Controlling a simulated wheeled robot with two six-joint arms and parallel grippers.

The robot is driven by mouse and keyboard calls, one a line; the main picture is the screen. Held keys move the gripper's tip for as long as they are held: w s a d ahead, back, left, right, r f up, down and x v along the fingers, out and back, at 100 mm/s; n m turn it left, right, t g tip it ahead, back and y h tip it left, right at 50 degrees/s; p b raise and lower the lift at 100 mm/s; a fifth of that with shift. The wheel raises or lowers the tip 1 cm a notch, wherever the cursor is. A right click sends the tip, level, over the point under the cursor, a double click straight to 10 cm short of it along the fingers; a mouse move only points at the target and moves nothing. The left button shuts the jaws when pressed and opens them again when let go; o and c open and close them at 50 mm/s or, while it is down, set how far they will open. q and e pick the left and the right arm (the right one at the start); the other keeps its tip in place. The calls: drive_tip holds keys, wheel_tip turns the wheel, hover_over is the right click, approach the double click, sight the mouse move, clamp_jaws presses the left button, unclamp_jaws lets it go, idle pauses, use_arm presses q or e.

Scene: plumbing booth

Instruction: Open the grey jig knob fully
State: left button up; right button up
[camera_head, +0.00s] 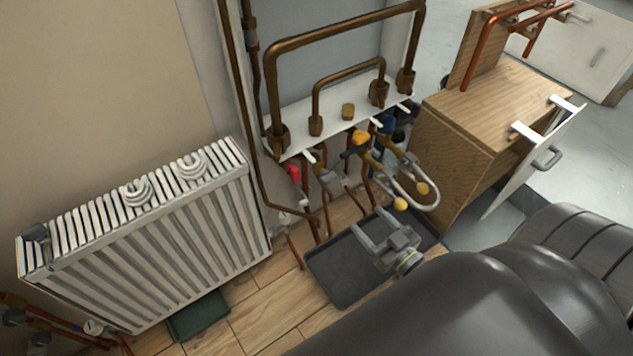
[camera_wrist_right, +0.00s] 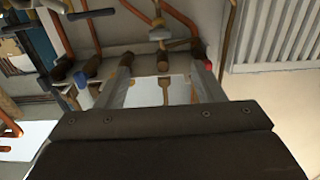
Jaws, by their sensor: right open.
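I cannot tell for certain which part is the grey jig knob. Dark grey knob-like parts (camera_head: 13,318) sit on copper pipework at the lower left of the head view, cut by its edge. My right gripper (camera_head: 368,221) is open and empty above a dark tray, pointing toward the pipework under the white shelf. In the right wrist view its two fingers (camera_wrist_right: 162,72) are spread, with copper pipes and brown fittings beyond and nothing between them in contact. My left gripper is not in view.
A white radiator (camera_head: 150,240) stands at the left. The dark tray (camera_head: 340,270) lies on the wooden floor. A red valve handle (camera_head: 292,171) and yellow-ended pipe loop (camera_head: 405,190) are near my gripper.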

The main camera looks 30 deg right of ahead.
drive_tip(key=b, duration=0.1)
approach(332, 181)
drive_tip(key=w, duration=0.5)
drive_tip(key=shift+a+r, duration=0.1)
drive_tip(key=shift+a, duration=0.2)
drive_tip(key=w, duration=0.5)
drive_tip(key=shift+a+b, duration=0.2)
drive_tip(key=shift+b, duration=0.2)
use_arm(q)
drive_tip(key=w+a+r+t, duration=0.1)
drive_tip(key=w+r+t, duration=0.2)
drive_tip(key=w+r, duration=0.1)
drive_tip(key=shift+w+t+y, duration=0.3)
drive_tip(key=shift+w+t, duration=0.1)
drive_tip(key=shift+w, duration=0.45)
use_arm(e)
drive_tip(key=shift+w, duration=0.55)
drive_tip(key=shift+c, duration=0.4)
drive_tip(key=c, duration=0.9)
